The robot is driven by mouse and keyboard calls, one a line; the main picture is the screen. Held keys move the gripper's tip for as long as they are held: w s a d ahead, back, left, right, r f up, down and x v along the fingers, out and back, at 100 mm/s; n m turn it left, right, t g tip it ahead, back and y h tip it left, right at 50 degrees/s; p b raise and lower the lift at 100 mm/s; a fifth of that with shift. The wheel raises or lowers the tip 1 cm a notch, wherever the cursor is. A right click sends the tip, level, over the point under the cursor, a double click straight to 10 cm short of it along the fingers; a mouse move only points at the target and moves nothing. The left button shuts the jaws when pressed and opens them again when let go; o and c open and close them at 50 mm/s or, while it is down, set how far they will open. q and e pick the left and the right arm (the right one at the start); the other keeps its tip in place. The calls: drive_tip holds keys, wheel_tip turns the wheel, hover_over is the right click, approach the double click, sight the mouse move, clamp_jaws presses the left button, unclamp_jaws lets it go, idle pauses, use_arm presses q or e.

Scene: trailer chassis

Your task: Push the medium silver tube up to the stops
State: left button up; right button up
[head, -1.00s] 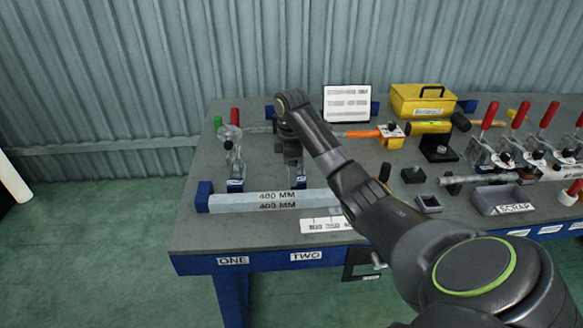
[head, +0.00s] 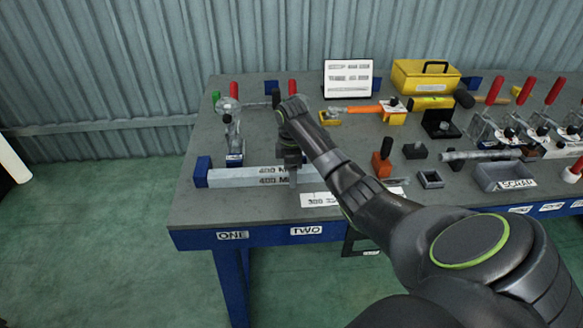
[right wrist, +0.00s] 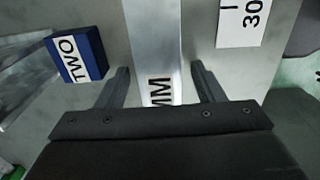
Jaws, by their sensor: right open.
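The silver tube (head: 232,178), a long bar marked 400 MM, lies along the front of the bench. Its left end is at a blue block (head: 202,172); I cannot tell whether they touch. My right gripper (head: 292,178) is over the tube, with its fingers down around it. In the right wrist view my open gripper (right wrist: 160,72) has one finger on each side of the tube (right wrist: 153,40), with gaps to both. A blue block labelled TWO (right wrist: 76,56) sits beside the tube. The right part of the tube is hidden by my arm in the head view. My left gripper is not in view.
A toggle clamp (head: 232,130) stands behind the tube's left part. A white card (head: 318,199) lies before the tube. A scrap bin (head: 503,178), a yellow toolbox (head: 425,78) and several red-handled clamps stand to the right. The bench's front left corner is clear.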

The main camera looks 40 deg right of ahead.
clamp_jaws()
idle(0.3)
drive_tip(key=shift+r, duration=0.1)
drive_tip(key=shift+p, duration=0.6)
drive_tip(key=shift+a+p, duration=0.1)
drive_tip(key=shift+p, duration=0.3)
drive_tip(key=shift+w+d+b, duration=0.3)
drive_tip(key=shift+w+b, duration=0.45)
drive_tip(key=shift+w, duration=0.1)
idle(0.6)
